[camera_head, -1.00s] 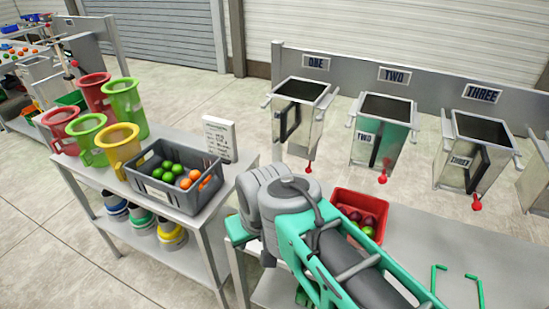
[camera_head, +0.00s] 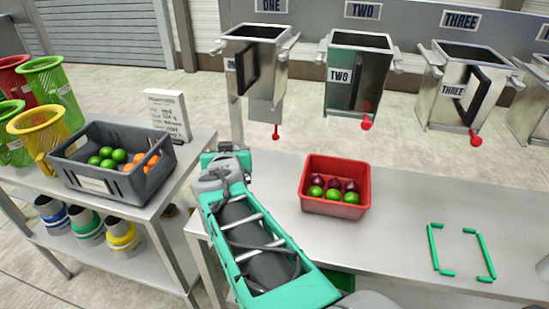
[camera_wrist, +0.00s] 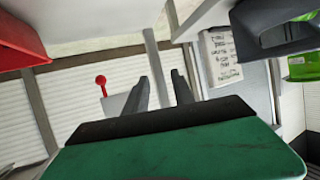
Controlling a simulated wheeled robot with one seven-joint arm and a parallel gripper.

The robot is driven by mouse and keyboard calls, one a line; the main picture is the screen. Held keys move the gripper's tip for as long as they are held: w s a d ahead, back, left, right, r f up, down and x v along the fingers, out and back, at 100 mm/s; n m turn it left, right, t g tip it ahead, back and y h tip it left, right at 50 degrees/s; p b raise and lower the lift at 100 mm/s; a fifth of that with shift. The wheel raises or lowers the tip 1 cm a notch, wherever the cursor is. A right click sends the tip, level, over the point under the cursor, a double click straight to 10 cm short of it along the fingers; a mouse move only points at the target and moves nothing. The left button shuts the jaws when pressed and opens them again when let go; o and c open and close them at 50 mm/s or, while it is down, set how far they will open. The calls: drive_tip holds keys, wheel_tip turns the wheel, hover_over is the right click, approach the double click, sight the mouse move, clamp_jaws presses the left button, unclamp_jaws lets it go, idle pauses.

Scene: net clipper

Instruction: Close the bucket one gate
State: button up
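Bucket one (camera_head: 250,68) is a metal bucket under the "ONE" sign at the upper middle of the head view. A grey plate, which looks like its gate (camera_head: 265,114), hangs below its bottom, with a red-knobbed lever (camera_head: 276,132) beside it. In the wrist view a red knob on a stalk (camera_wrist: 101,80) stands left of my gripper (camera_wrist: 160,76), by a pale panel partly hidden by a finger. The two fingers are apart with nothing between them. In the head view my arm's end is below and left of bucket one, its fingers hard to make out.
Bucket two (camera_head: 355,75) and bucket three (camera_head: 463,88) hang to the right, with red knobs close under them. A red crate of fruit (camera_head: 334,205) sits on the table right of my arm. A grey crate (camera_head: 112,160) and a sign (camera_head: 167,116) stand on the left cart.

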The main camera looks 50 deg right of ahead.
sight(276, 132)
drive_tip(key=s+d+f+m+h+b, duration=0.25)
drive_tip(key=s+d+h+b, duration=0.3)
drive_tip(key=d, duration=0.55)
drive_tip(key=shift+m+h, duration=0.25)
drive_tip(key=x, duration=0.4)
drive_tip(key=s+p+x, duration=0.1)
drive_tip(key=x, duration=0.1)
drive_tip(key=shift+w+d+r, duration=0.25)
drive_tip(key=shift+d+r, duration=0.1)
drive_tip(key=shift+d, duration=0.3)
drive_tip(key=shift+w+d, duration=0.2)
drive_tip(key=shift+d, duration=0.1)
clamp_jaws()
drive_tip(key=shift+a+f, duration=0.1)
drive_tip(key=shift+f, duration=0.1)
